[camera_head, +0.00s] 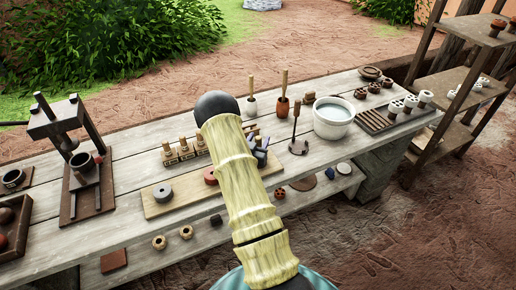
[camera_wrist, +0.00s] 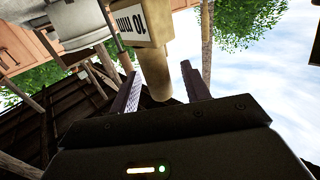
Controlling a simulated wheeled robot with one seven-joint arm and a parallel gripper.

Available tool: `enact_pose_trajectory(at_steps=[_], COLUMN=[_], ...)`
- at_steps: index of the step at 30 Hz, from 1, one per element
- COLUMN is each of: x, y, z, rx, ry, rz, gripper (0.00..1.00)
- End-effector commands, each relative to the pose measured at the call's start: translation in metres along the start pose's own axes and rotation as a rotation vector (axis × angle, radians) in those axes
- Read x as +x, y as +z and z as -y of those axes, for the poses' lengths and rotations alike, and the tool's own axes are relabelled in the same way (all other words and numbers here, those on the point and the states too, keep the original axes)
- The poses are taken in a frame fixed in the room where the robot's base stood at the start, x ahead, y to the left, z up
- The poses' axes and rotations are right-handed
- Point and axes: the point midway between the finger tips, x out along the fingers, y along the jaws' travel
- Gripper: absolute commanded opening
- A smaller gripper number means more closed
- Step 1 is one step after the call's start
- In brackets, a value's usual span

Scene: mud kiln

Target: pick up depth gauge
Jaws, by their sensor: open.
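In the wrist view a pale wooden peg (camera_wrist: 154,70) reaches between the fingers of my gripper (camera_wrist: 160,88). The fingers are open, one on each side of the peg, with a visible gap at the right finger. A cream block beside the peg carries a "10 mm" label (camera_wrist: 138,20), seen upside down. I take this labelled piece for the depth gauge, but cannot be sure. In the head view a low row of labelled wooden pieces with pegs (camera_head: 183,151) stands on the bench, its right end near my arm. My arm hides most of the gripper there.
The plank bench (camera_head: 130,216) also holds a white water bowl (camera_head: 333,117), a dark stand with an upright handle (camera_head: 297,140) and a pale board (camera_head: 160,203) with round pieces. A dark press (camera_head: 72,140) stands left. Shelves (camera_head: 470,85) rise at right.

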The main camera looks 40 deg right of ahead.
Motion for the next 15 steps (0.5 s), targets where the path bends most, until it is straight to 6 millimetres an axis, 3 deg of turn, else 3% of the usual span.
enact_pose_trajectory(at_steps=[13,15], x=[-0.0006,-0.0007], y=[0.0003,0.0003], z=[0.0003,0.0003], rx=[0.001,0.001], ry=[0.0,0.0], rz=[0.0,0.0], gripper=[0.47,0.35])
